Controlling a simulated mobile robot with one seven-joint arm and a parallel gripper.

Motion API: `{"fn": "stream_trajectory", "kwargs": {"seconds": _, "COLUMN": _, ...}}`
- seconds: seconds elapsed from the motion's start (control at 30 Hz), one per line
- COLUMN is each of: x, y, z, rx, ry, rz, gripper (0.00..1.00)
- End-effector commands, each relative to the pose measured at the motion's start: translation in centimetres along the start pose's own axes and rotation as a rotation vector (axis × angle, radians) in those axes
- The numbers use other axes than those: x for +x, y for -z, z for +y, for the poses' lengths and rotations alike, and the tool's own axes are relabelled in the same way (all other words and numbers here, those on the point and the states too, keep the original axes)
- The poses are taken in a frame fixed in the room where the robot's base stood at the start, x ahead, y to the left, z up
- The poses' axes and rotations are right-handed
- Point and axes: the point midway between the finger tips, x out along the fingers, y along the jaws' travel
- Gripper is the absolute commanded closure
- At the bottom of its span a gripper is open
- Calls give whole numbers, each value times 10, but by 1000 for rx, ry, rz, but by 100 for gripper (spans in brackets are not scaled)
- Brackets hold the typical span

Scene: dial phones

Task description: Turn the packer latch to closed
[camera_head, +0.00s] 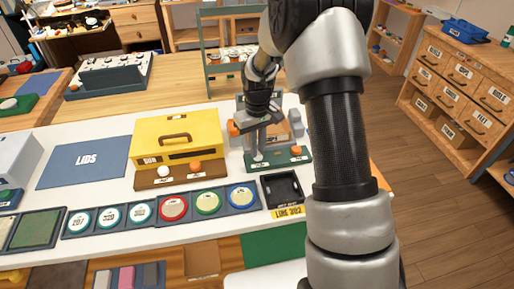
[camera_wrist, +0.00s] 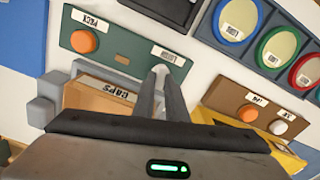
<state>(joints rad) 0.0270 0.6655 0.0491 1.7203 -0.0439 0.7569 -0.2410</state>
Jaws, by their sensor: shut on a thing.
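The packer (camera_head: 249,104) is a grey frame on a green base, which also shows upside down in the wrist view (camera_wrist: 120,55). Its base carries an orange button (camera_wrist: 83,41) and a pale upright latch (camera_wrist: 160,71) beside a small label too blurred to read. My gripper (camera_wrist: 164,82) is shut on the latch; its fingers come down around it and hide part of it. In the head view my arm covers part of the packer. I cannot tell the latch's setting from its angle.
A cardboard box labelled CAPS (camera_wrist: 104,91) sits in the packer. A yellow box (camera_head: 165,128) on a brown base stands to the left. A row of round coloured discs (camera_head: 173,208) and a black tray (camera_head: 283,187) lie in front. A blue LIDS mat (camera_head: 86,162) lies farther left.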

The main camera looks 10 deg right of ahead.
Motion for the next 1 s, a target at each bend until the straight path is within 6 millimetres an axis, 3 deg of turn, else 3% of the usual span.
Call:
{"fn": "stream_trajectory", "kwargs": {"seconds": 0.43, "x": 0, "y": 0, "z": 1, "rx": 253, "ry": 0, "rz": -1, "gripper": 100}}
{"fn": "stream_trajectory", "kwargs": {"seconds": 1.0, "x": 0, "y": 0, "z": 2, "rx": 303, "ry": 0, "rz": 0, "gripper": 100}}
